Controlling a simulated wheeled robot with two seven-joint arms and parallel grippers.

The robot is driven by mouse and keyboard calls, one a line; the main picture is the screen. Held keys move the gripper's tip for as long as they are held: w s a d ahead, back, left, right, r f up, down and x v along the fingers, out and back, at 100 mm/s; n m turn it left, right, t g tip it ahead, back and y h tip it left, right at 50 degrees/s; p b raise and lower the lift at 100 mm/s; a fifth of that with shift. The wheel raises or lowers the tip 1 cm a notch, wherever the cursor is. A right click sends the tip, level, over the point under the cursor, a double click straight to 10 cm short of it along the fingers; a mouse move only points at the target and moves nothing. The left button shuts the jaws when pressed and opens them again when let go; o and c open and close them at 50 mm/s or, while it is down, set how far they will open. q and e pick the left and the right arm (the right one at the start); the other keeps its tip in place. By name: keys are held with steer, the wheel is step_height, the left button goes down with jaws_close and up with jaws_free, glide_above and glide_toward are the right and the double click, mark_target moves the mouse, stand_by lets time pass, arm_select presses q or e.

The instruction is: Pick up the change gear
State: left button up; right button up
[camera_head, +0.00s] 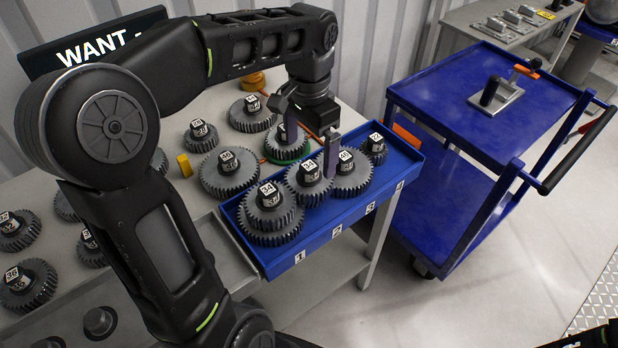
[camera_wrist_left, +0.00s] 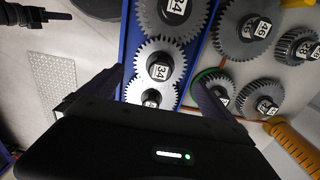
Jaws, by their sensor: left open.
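Several grey change gears with black hubs and white number labels are in view. Some sit in the blue tray (camera_head: 262,262): a stacked gear (camera_head: 270,222) at its near end, a middle gear (camera_head: 309,186), another gear (camera_head: 352,178) and a small one (camera_head: 375,146). A gear (camera_head: 286,150) on a green ring stands on the table behind the tray. My left gripper (camera_head: 311,154) is open, one finger over the ringed gear, the other above the tray. In the left wrist view, tray gears (camera_wrist_left: 160,68) show between and beyond the open fingers (camera_wrist_left: 150,88). I see nothing held.
More gears (camera_head: 230,172) stand on the grey table, with a yellow cylinder (camera_head: 184,165) beside them. A black "WANT" sign (camera_head: 95,42) is at the back. A blue cart (camera_head: 440,95) stands to the right, with open floor in front of it.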

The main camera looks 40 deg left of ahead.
mark_target(309, 165)
arm_select(q)
steer(key=shift+f, duration=1.3)
step_height(309, 165, down, 5)
steer(key=shift+f+p, duration=0.1)
steer(key=shift+p, duration=0.4)
steer(key=shift+c, duration=0.2)
steer(key=c, duration=1.8)
